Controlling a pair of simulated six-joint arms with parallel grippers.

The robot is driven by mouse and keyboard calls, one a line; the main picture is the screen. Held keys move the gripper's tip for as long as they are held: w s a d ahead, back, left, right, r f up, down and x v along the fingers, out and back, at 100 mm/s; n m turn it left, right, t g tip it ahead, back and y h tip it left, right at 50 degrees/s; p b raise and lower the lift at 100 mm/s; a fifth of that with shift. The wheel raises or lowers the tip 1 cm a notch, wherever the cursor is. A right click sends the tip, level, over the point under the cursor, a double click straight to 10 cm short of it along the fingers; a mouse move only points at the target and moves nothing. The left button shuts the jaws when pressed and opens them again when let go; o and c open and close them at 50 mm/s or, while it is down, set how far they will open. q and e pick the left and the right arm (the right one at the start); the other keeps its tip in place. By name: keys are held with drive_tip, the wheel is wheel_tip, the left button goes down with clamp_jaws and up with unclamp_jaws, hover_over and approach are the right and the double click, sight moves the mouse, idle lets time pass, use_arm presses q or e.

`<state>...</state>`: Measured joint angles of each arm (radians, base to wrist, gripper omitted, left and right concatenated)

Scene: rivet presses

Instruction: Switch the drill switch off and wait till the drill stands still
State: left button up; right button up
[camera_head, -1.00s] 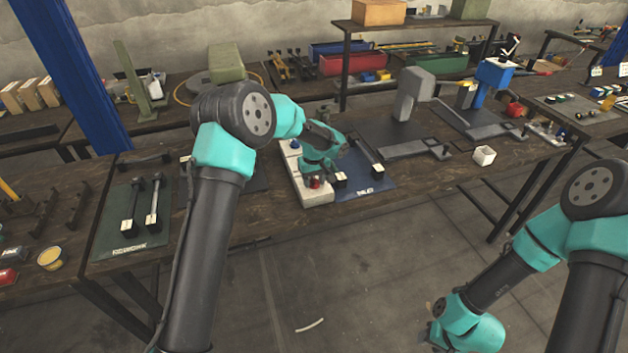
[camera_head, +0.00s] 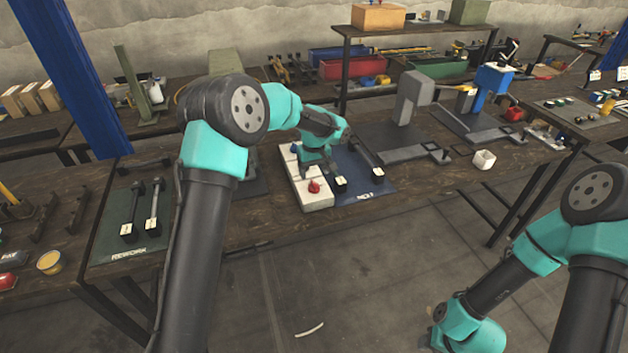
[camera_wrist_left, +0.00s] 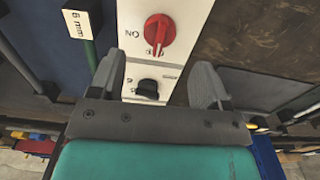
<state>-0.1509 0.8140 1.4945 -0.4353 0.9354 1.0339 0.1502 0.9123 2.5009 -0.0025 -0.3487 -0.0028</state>
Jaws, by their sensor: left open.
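A white switch panel (camera_head: 318,203) stands on the bench in front of my left arm. It carries a red rotary knob (camera_head: 314,187) near its front end and a blue knob (camera_head: 294,148) toward the back. In the left wrist view the red knob (camera_wrist_left: 159,30) has a pale pointer mark aimed toward my gripper, with "ON" printed beside it. A black switch (camera_wrist_left: 148,88) lies between my open fingers in that view. My left gripper (camera_wrist_left: 157,78) is open, empty and over the panel. My right gripper is out of view. I cannot tell whether any drill is turning.
A blue mat (camera_head: 375,184) with dark tagged rods lies right of the panel. A green REWORK mat (camera_head: 113,230) lies left. A grey press (camera_head: 413,95) and a blue press (camera_head: 490,80) stand farther right. A small white cup (camera_head: 484,159) sits near the bench edge.

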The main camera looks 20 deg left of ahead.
sight(314, 183)
use_arm(q)
wheel_tip(314, 183, up, 11)
drive_tip(key=shift+r, duration=0.15)
idle(0.4)
